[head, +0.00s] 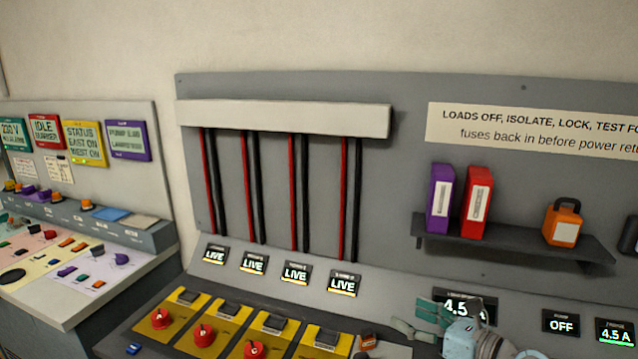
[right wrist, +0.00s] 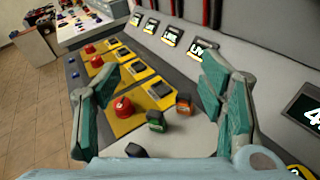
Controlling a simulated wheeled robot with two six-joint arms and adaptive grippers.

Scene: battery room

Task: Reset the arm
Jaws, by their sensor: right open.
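My right gripper (head: 418,322) is at the lower right of the head view, in front of the 4.5 A display (head: 465,306), which it partly covers. In the right wrist view its teal fingers (right wrist: 155,65) are spread wide apart, with nothing held between them. Beyond and below the fingers are a red knob (right wrist: 122,107) on a yellow plate, a small green-marked block (right wrist: 156,122) and a small orange-marked block (right wrist: 184,104). I cannot tell how far above the panel the fingers are. My left gripper is in neither view.
Several yellow plates with red knobs (head: 204,335) line the sloped panel under LIVE displays (head: 295,273). A shelf (head: 520,245) holds a purple binder (head: 440,198), a red binder (head: 475,202) and an orange padlock (head: 563,222). Another console (head: 75,305) stands left. Floor (right wrist: 35,120) is clear.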

